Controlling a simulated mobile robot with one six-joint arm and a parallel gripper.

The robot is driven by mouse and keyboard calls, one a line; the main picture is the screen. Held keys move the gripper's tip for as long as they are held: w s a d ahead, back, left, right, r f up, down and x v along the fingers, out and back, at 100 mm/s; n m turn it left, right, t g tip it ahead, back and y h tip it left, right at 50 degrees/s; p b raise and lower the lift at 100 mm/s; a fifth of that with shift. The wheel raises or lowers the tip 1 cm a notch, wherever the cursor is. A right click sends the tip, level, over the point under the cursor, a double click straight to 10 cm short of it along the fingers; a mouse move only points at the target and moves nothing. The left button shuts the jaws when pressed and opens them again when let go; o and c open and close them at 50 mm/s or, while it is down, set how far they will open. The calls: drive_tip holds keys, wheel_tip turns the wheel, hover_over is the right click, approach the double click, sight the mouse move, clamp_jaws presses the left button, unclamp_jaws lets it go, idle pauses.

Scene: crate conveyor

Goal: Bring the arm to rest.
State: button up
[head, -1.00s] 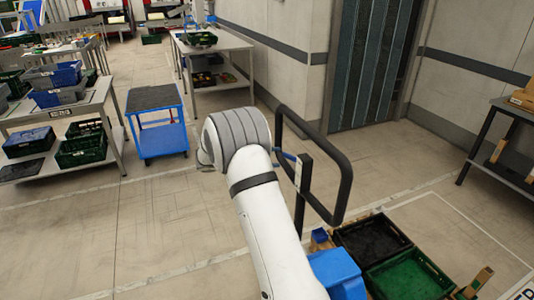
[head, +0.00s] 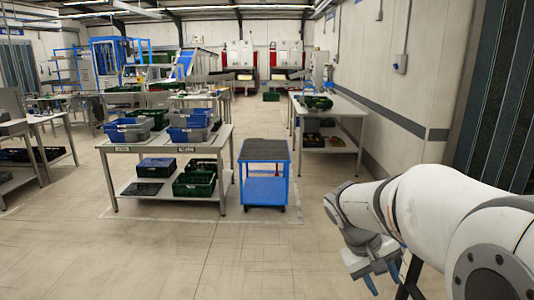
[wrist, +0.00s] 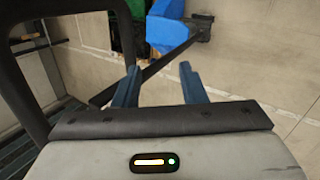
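My white arm (head: 435,200) reaches in from the right edge in the head view, bent at a grey-banded joint. My gripper (head: 384,270) hangs low at its end, pointing down, with blue fingers partly visible. In the wrist view the two blue fingers of my gripper (wrist: 160,78) stand apart with nothing between them. The gripper is open and empty.
A black bar (wrist: 150,66) crosses close beyond the fingers in the wrist view, with a blue bin (wrist: 170,35) beyond. A blue cart (head: 264,188) and a grey table (head: 210,143) with crates stand ahead. The floor (head: 200,255) in front is clear.

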drive_tip(key=s+a+m+t+y, duration=0.1)
drive_tip(key=s+a+t+y, duration=0.2)
drive_tip(key=s+a, duration=0.6)
drive_tip(key=s+y, duration=0.2)
drive_tip(key=s, duration=0.1)
drive_tip(key=shift+a+f+t+y, duration=0.15)
drive_tip(key=shift+f+t+y, duration=0.05)
drive_tip(key=shift+t+y, duration=0.1)
idle(0.3)
